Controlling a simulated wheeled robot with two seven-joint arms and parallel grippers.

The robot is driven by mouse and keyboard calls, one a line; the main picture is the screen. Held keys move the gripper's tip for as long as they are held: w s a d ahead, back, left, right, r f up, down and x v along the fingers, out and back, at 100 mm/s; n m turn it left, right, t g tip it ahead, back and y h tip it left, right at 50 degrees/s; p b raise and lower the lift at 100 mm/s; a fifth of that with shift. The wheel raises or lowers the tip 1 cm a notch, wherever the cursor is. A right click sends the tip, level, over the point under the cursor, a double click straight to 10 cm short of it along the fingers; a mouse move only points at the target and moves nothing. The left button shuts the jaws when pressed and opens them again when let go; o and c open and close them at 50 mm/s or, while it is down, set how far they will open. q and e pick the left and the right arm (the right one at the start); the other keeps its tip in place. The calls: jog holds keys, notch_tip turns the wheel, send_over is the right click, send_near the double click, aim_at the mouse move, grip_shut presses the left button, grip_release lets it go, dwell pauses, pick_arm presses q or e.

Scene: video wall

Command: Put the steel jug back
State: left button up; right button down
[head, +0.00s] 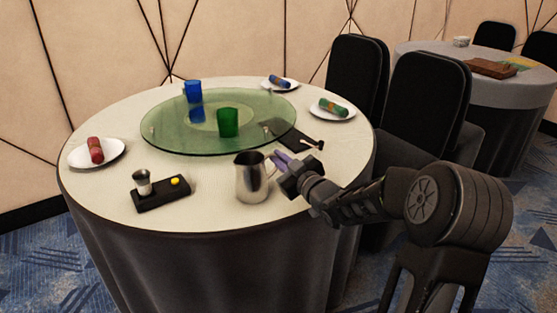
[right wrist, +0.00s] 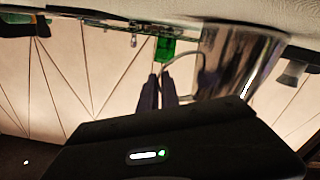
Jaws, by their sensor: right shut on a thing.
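The steel jug (head: 251,180) is upright at the near side of the round table (head: 110,205), its handle toward the right. My right gripper (head: 279,160) reaches in from the right and is shut on the jug's handle. In the right wrist view, which is upside down, the fingers (right wrist: 158,90) meet at the handle beside the shiny jug body (right wrist: 238,62). I cannot tell whether the jug's base touches the cloth or hangs just above it. My left gripper is not in view.
A glass turntable (head: 165,133) bears a blue glass (head: 194,92) and a green glass (head: 228,122). A black tray (head: 150,205) with a steel cup (head: 142,182) lies left of the jug. A dark mat (head: 297,138) lies behind my gripper. Chairs (head: 425,95) stand at right.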

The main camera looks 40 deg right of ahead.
jog(key=c, duration=2)
grip_release()
jog(key=shift+f, duration=0.1)
jog(key=o, duration=0.4)
jog(key=s, duration=1.1)
jog(key=shift+s+a+r+p, duration=0.25)
jog(key=shift+s+a+p, duration=0.05)
jog(key=shift+p, duration=0.1)
jog(key=shift+s, duration=0.2)
